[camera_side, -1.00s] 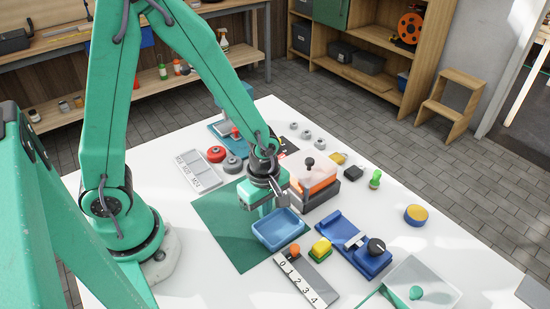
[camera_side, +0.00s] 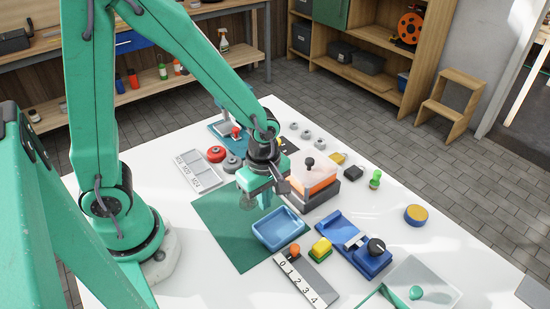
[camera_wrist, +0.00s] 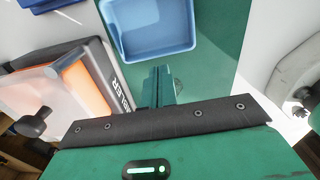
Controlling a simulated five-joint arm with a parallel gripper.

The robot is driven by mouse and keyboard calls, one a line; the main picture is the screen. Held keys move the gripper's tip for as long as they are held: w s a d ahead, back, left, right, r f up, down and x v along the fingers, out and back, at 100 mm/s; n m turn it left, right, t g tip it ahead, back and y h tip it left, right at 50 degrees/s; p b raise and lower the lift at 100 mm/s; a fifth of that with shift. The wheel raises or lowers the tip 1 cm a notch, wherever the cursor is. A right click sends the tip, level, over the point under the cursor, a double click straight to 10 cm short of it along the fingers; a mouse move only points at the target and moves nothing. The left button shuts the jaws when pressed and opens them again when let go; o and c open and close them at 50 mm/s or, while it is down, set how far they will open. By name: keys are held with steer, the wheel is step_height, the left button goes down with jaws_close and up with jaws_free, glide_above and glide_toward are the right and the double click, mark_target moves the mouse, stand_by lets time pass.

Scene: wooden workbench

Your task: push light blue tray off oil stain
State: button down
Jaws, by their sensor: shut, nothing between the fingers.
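The light blue tray (camera_side: 279,246) lies empty and flat on the green mat, near the mat's right edge. In the wrist view the tray (camera_wrist: 152,52) is at the top centre, beyond my fingertips. My gripper (camera_side: 250,203) is shut and empty over the mat, up and left of the tray in the side view, with a gap between them. My shut fingers (camera_wrist: 160,78) also show in the wrist view. A dark patch shows by the fingertips in the side view; I cannot tell whether it is the oil stain, shadow or the fingers.
The green mat (camera_side: 222,225) has bare room left of the tray. An orange and clear box (camera_side: 313,178) stands close behind my gripper. A blue fixture with a black knob (camera_side: 376,247), a yellow-green block (camera_side: 321,248) and a numbered strip (camera_side: 300,285) lie right of the tray.

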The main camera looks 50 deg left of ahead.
step_height(320, 180, up, 6)
steer(key=shift+r, duration=0.15)
stand_by(0.3)
steer(key=s+a+r+m+t, duration=0.2)
steer(key=s+a+r+m, duration=0.1)
steer(key=r+m, duration=0.4)
steer(key=s+a+r+m+t, duration=0.2)
steer(key=r+m, duration=0.5)
steer(key=m, duration=0.4)
steer(key=shift+s+a+m+t, duration=0.35)
steer(key=shift+a+t, duration=0.45)
steer(key=shift+a, duration=0.45)
